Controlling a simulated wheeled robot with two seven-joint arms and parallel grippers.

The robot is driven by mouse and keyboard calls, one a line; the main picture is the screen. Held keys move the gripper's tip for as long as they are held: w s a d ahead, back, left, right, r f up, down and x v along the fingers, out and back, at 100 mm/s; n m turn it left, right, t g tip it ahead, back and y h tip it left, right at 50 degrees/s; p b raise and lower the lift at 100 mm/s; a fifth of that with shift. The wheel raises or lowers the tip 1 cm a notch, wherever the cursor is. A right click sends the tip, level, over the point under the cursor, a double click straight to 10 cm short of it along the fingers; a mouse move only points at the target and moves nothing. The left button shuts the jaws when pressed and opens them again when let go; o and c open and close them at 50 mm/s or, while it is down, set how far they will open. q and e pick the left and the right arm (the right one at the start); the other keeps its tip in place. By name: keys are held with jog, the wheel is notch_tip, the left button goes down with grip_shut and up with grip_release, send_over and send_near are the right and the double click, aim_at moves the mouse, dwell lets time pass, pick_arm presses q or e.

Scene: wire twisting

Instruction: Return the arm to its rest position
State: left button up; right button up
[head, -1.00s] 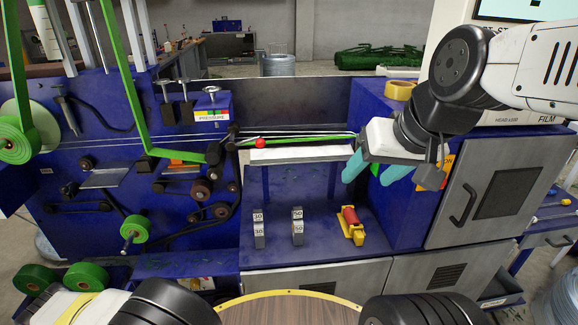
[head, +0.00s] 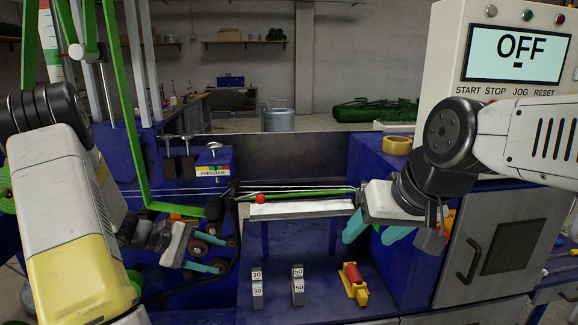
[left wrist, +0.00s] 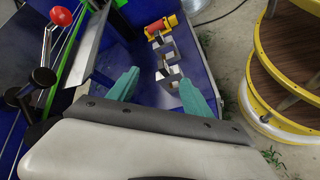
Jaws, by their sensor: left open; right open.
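My left gripper (head: 206,254) is in front of the blue machine at the left of the head view, open and empty, its teal fingers pointing right. In the left wrist view my left gripper (left wrist: 160,92) has its two teal fingers apart with nothing between them. My right gripper (head: 376,230) is open at the right end of the white tray (head: 300,210), its teal fingers pointing down; I cannot tell whether it touches the tray. A green wire (head: 310,194) and white wires (head: 290,188) run above the tray, near a red ball knob (head: 260,199).
Weights (head: 298,286) and a red-and-yellow tool (head: 354,284) stand on the blue shelf below the tray. A yellow tape roll (head: 397,145) sits on the right cabinet. The control panel screen (head: 517,54) reads OFF. A round wooden-topped stand (left wrist: 290,50) shows in the left wrist view.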

pick_arm(q)
jog(key=s+d+r+m+t+y, duration=0.1)
jog(key=s+d+r+m+y, duration=0.2)
jog(key=s+r+m, duration=0.3)
jog(key=s+d+r+m+t+y, duration=0.1)
jog(key=s+d+r+m+y, duration=0.2)
jog(key=s+r, duration=1.1)
jog(key=r+m+y, duration=0.1)
jog(key=m+y, duration=0.2)
jog(key=m, duration=0.1)
jog(key=shift+d+r+t, duration=0.3)
jog(key=shift+t, duration=0.1)
